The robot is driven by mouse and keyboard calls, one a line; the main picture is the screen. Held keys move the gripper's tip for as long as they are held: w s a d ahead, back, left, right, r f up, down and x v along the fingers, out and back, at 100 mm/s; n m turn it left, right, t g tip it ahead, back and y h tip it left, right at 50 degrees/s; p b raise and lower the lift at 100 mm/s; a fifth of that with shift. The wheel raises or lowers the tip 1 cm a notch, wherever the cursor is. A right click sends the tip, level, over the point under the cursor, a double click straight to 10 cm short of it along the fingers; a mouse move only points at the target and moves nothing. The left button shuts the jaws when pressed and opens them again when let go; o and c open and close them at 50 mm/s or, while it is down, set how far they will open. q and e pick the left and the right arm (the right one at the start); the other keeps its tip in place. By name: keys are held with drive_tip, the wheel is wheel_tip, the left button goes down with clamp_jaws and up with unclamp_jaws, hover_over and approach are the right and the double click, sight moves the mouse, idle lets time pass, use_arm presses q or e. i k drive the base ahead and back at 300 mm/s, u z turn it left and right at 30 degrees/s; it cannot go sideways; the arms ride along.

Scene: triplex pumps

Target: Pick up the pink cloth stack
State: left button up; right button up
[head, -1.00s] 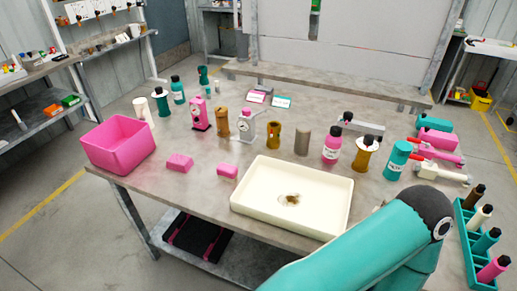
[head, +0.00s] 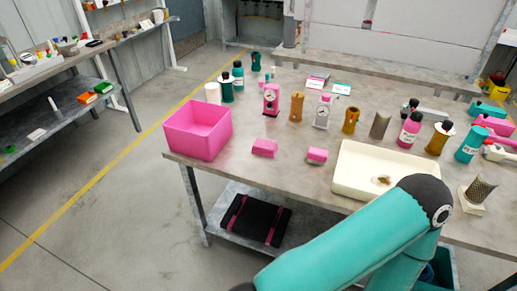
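Two small pink blocks lie on the front part of the grey table. The left pink block (head: 264,148) is slightly larger, and the right pink block (head: 317,155) is near the cream tray. Either could be the pink cloth stack; I cannot tell which at this size. Both lie apart from other things, with nothing touching them. Neither of my grippers is in view; only a teal link of my arm crosses the lower right.
A pink open bin (head: 197,130) stands at the table's left corner. The cream tray (head: 362,196) lies right of the blocks, partly behind my arm. Bottles and pump parts, including a pink gauge unit (head: 271,99), stand behind. A black case (head: 256,219) is on the lower shelf.

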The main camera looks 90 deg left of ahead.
sight(261, 146)
drive_tip(key=u, duration=0.05)
drive_tip(key=k, duration=0.6)
drive_tip(key=z, duration=0.95)
drive_tip(key=i, duration=0.1)
drive_tip(key=u, duration=2.5)
drive_tip(key=i, duration=0.7)
drive_tip(key=k, duration=0.8)
drive_tip(key=u, duration=0.15)
drive_tip(key=i, duration=0.85)
drive_tip(key=z, duration=0.05)
